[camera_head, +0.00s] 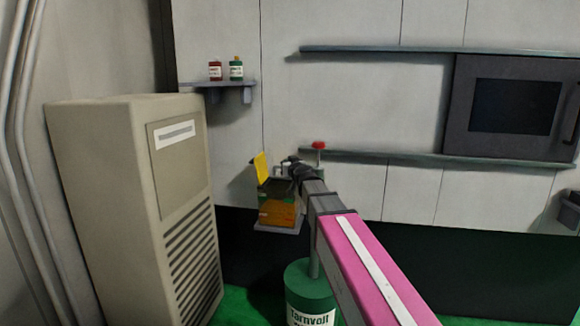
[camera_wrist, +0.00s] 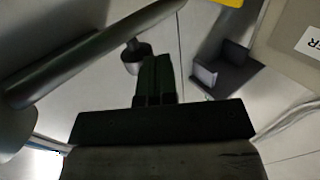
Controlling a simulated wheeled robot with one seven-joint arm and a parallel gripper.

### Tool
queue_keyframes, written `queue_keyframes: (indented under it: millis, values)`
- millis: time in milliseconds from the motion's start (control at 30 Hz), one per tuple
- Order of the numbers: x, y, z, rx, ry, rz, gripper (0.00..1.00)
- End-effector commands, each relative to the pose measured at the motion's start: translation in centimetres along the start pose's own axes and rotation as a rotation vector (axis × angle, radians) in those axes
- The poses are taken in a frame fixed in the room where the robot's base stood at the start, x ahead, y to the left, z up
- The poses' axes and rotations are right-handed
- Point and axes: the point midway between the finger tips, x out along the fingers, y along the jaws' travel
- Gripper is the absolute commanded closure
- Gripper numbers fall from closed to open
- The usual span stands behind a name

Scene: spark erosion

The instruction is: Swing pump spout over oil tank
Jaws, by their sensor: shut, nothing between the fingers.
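A green drum labelled Tarnvolt (camera_head: 310,298) stands on the floor, with a grey upright stem rising behind my arm. A red knob (camera_head: 318,145) shows above the arm, apparently the pump's top. An orange-brown box (camera_head: 277,213), which looks like the oil tank, has a raised yellow flap (camera_head: 262,165). The flap's yellow edge shows at the top of the wrist view (camera_wrist: 230,2). My gripper (camera_wrist: 155,62) is shut and empty, close to a short grey cylinder (camera_wrist: 134,60). A long grey tube (camera_wrist: 95,52), possibly the spout, crosses the wrist view's left. Contact is unclear.
A tall beige cabinet (camera_head: 130,190) stands at the left. A small wall shelf (camera_head: 222,84) holds a red and a green bottle. Two long rails (camera_head: 400,156) and a dark-screened panel (camera_head: 515,105) are on the wall at the right.

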Motion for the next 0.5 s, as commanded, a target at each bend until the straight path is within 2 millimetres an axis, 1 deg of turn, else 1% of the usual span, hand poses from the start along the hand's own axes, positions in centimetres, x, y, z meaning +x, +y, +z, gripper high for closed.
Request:
queue_keyframes:
  millis: [33,200,500]
  values:
    - [0.7,0.2,0.0,0.0,0.0,-0.001,1.0]
    - [1.8,0.8,0.0,0.0,0.0,-0.002,1.0]
    - [2.8,1.5,0.0,0.0,0.0,-0.002,1.0]
